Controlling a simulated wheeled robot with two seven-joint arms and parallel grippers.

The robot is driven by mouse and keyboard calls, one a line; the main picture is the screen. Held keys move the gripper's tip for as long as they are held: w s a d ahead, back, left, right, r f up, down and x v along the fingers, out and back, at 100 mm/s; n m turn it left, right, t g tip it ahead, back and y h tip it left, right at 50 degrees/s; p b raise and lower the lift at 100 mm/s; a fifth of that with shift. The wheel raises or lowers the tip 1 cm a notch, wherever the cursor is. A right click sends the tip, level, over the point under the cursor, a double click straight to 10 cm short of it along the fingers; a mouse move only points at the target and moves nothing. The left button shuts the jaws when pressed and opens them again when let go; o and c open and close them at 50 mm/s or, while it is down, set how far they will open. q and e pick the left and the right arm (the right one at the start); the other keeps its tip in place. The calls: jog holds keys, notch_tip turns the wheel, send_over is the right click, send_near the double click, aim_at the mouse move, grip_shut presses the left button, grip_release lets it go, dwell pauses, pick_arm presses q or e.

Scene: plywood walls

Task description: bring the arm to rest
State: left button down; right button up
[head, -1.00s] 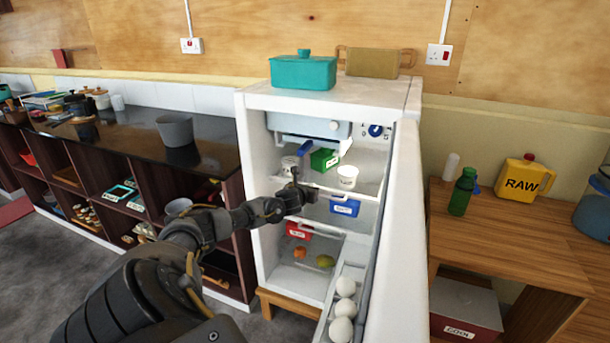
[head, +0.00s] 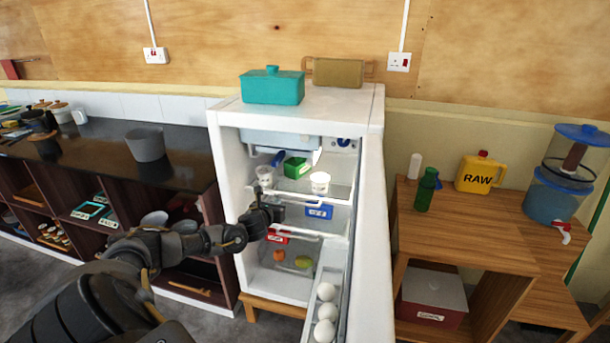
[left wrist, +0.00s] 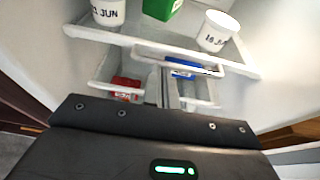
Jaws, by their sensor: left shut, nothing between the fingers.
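My left arm reaches in from the left in the head view. Its gripper (head: 270,212) is at the open front of the white fridge (head: 226,165), at about the height of the middle shelf. The gripper is shut and holds nothing. In the left wrist view the shut fingers (left wrist: 172,92) point into the fridge, below a shelf with a white tub (left wrist: 216,32) and a green box (left wrist: 160,8). A red box (left wrist: 127,86) and a blue box (left wrist: 182,70) show on either side of the fingers. My right gripper is not in view.
The fridge door stands open to the right, with several eggs (head: 325,311) in its rack. A dark counter (head: 95,140) with a grey pot (head: 145,145) is at the left. A wooden table (head: 455,225) is at the right. A teal pot (head: 272,86) stands on the fridge.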

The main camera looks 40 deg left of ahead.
pick_arm(q)
jog(key=s+f+n+g+h, duration=0.15)
jog(key=s+f+n, duration=0.25)
jog(key=f+n, duration=1.1)
jog(key=s+d+f+n+g+h, duration=0.1)
jog(key=s+d+f+n+g, duration=0.1)
jog(key=s+d+f+n, duration=0.45)
jog(key=s+d+f+n+g, duration=0.25)
jog(key=s+f, duration=0.55)
jog(key=f, duration=0.6)
jog(key=s+d+f+n+g+h, duration=0.1)
jog(key=s+d+f+g, duration=0.1)
jog(key=s+d+f, duration=0.3)
jog(key=s+d+f+n+g+h, duration=0.1)
jog(key=s+d+f, duration=0.4)
jog(key=s+d, duration=0.8)
jog(key=s+d+f+n+g+h, duration=0.2)
jog(key=s+d+f, duration=0.4)
jog(key=s, duration=1.2)
jog(key=d+g, duration=0.1)
jog(key=d, duration=0.1)
jog(key=shift+d, duration=0.4)
